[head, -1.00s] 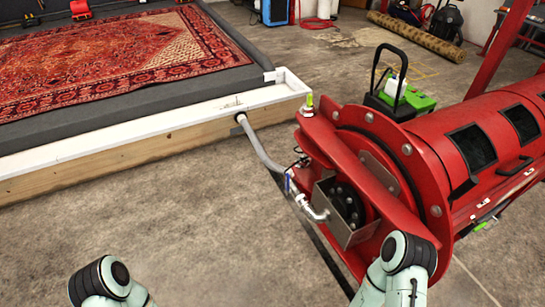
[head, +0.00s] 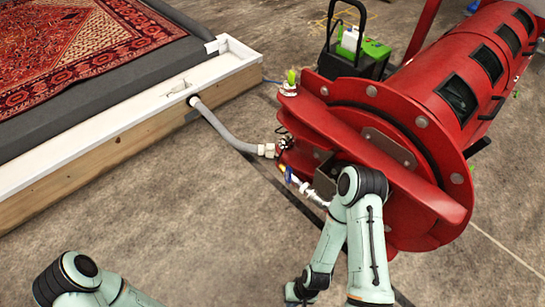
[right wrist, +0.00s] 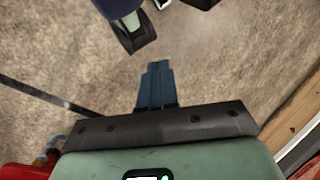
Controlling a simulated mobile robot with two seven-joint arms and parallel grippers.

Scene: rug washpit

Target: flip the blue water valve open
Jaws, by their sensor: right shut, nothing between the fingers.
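The blue valve handle (head: 289,175) is a small lever on the metal pipe fitting at the near end of the red drum machine (head: 400,125). A grey hose (head: 222,130) runs to the fittings near it. My right arm bends beside the valve, its elbow in front of the machine, and its forearm points down to the bottom edge, away from the valve. In the right wrist view my right gripper (right wrist: 155,85) has its dark blue fingers together, empty, above bare floor. Only a link of my left arm shows at bottom left; its gripper is out of view.
The wash pit's white ledge (head: 120,108) and wooden side lie left, with a patterned rug (head: 70,45) inside. A black and green cart (head: 358,45) stands behind the machine. The concrete floor (head: 170,210) between pit and arms is clear.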

